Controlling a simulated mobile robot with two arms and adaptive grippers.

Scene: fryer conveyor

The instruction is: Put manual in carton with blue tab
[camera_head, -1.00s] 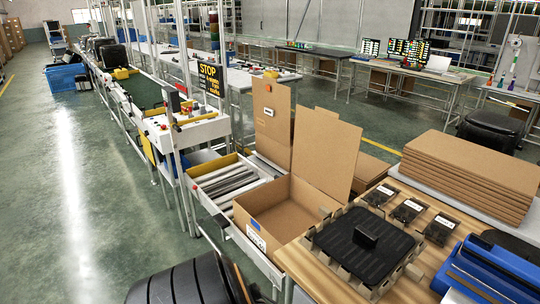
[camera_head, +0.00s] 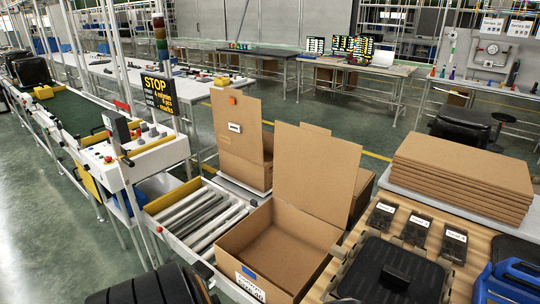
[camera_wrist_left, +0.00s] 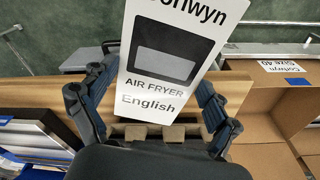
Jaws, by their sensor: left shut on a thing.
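The manual (camera_wrist_left: 165,60) is a white sheet or booklet printed "AIR FRYER English" with a dark picture. My left gripper (camera_wrist_left: 150,88) is shut on it in the left wrist view. The open carton with the blue tab (camera_head: 249,271) stands at the lower middle of the head view, its tall flap (camera_head: 316,170) up; its visible inside looks empty. The carton (camera_wrist_left: 262,98) also shows at the right of the left wrist view, with its blue tab (camera_wrist_left: 299,81). The manual appears left of and apart from it there. Neither gripper is recognisable in the head view.

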